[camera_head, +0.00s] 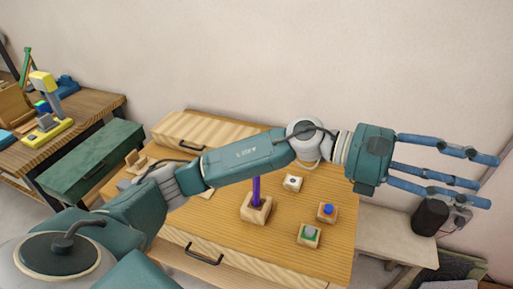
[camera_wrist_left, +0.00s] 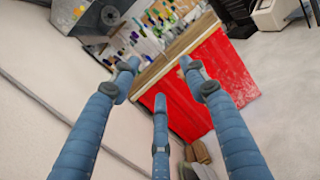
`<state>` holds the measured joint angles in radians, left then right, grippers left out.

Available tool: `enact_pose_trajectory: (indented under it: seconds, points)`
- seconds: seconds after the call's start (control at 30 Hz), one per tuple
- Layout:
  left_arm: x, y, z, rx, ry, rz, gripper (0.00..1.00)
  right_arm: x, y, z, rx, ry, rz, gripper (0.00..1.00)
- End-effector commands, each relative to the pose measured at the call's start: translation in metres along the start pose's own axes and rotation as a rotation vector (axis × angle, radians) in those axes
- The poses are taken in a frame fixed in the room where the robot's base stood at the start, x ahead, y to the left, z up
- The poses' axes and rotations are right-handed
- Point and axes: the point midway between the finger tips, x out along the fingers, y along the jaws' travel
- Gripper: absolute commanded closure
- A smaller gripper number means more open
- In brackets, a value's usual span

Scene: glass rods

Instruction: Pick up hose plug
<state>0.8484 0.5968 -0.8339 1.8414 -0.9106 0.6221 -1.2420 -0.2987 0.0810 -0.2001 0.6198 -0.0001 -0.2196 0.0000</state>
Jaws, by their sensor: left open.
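I cannot tell for sure which thing is the hose plug. A purple rod (camera_head: 256,188) stands upright in a wooden block (camera_head: 257,213) on the wooden table (camera_head: 220,235), partly behind my left arm. Near it are a small block with a dark spot (camera_head: 292,182), one with a blue top (camera_head: 328,210) and one with a green top (camera_head: 310,233). My left gripper (camera_head: 484,182) is open and empty, fingers stretched to the right, beyond the table's right side. Its three spread fingers also show in the left wrist view (camera_wrist_left: 160,78). My right gripper is not in view.
A black cylinder (camera_head: 430,216) stands by a pale bench (camera_head: 382,228) at right. A long wooden box (camera_head: 205,131) lies at the table's back. Another workbench with a yellow device (camera_head: 46,128) is at left. A red cabinet (camera_wrist_left: 205,85) shows in the wrist view.

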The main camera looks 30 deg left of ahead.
Motion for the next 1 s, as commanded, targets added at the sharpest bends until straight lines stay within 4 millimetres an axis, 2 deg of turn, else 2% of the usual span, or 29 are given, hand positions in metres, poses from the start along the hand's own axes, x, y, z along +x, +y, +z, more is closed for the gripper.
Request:
enact_pose_trajectory:
  seconds: [0.03,0.07,0.17,0.2,0.27,0.3,0.33,0.4,0.5,0.6,0.73,1.0]
  points:
    - [-0.01,-0.002,-0.015,0.165,0.129,-0.089,0.55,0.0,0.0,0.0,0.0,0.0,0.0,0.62]
    - [-0.019,-0.003,-0.027,0.255,0.205,-0.147,0.55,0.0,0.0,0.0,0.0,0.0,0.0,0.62]
    - [-0.069,0.004,-0.064,0.513,0.464,-0.346,0.55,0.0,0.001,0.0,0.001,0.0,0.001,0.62]
    - [-0.097,0.011,-0.075,0.597,0.57,-0.426,0.55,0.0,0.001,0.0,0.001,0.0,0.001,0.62]
    - [-0.146,0.025,-0.085,0.698,0.73,-0.547,0.55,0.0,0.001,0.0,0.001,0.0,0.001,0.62]
    - [-0.182,0.035,-0.086,0.745,0.832,-0.625,0.55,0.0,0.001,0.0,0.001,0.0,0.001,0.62]
    - [-0.21,0.042,-0.085,0.771,0.905,-0.681,0.55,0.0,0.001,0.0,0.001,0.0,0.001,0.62]
    - [-0.272,0.054,-0.073,0.798,1.056,-0.801,0.55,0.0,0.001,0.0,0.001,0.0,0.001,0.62]
    - [-0.344,0.061,-0.048,0.784,1.213,-0.935,0.55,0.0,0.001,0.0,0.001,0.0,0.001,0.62]
    - [-0.389,0.06,-0.025,0.748,1.3,-1.018,0.55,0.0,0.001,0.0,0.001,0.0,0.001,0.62]
    - [-0.414,0.056,-0.017,0.717,1.341,-1.067,0.55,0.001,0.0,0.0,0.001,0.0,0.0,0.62]
    - [-0.419,0.048,-0.053,0.712,1.342,-1.074,0.55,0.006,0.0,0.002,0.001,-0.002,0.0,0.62]
